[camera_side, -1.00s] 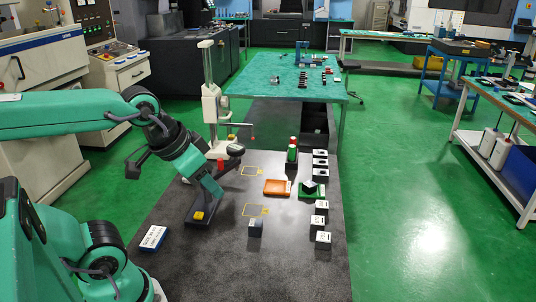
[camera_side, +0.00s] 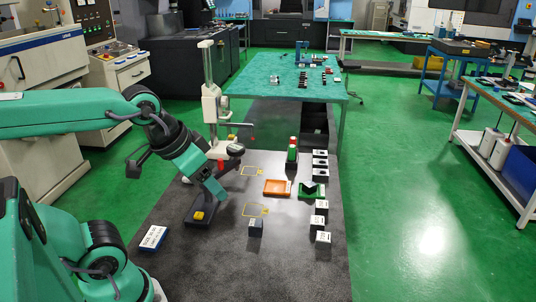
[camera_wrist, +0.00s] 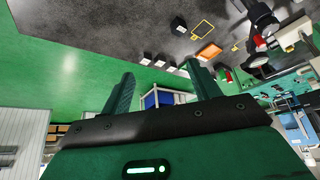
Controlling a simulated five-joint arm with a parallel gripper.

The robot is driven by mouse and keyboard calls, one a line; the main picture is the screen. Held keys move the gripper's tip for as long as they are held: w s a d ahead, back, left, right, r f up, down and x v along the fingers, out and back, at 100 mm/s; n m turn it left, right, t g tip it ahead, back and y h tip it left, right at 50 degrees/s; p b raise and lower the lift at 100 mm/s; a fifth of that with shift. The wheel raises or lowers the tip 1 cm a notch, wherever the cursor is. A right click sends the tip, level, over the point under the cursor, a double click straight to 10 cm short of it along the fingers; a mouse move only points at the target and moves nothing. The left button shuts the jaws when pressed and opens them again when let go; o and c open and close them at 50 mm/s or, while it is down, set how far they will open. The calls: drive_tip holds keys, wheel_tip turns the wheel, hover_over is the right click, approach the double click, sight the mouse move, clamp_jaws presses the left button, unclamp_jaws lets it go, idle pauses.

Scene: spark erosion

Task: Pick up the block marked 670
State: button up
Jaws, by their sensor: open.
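Several dark blocks with white marked faces stand along the right side of the black table, among them one at the front right (camera_side: 323,238) and one behind it (camera_side: 320,222). A separate dark block (camera_side: 255,228) stands near a yellow outline, and it also shows in the wrist view (camera_wrist: 179,25). The markings are too small to read, so I cannot tell which block is 670. My gripper (camera_side: 221,195) is above the table's left part, left of the blocks. In the wrist view its fingers (camera_wrist: 160,69) are apart, with nothing between them.
An orange tray (camera_side: 277,187) and a green tray (camera_side: 305,195) with a dark piece lie mid-table. A red-and-green object (camera_side: 292,150) stands behind them. A column stand (camera_side: 210,105) rises at the back left. A dark base with a yellow button (camera_side: 199,215) sits below my gripper.

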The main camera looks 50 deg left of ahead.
drive_tip(key=w, duration=0.1)
drive_tip(key=n+g, duration=0.5)
drive_tip(key=n, duration=0.3)
hover_over(318, 220)
drive_tip(key=f, duration=1.5)
drive_tip(key=shift+s+a+f, duration=0.15)
drive_tip(key=shift+s+f, duration=0.15)
drive_tip(key=shift+s, duration=0.1)
drive_tip(key=shift+w+f+n+g, duration=0.3)
drive_tip(key=shift+f+n, duration=0.1)
drive_tip(key=shift+f, duration=0.15)
drive_tip(key=shift+f, duration=0.15)
drive_tip(key=shift+w+f, duration=0.1)
drive_tip(key=shift+f, duration=3.65)
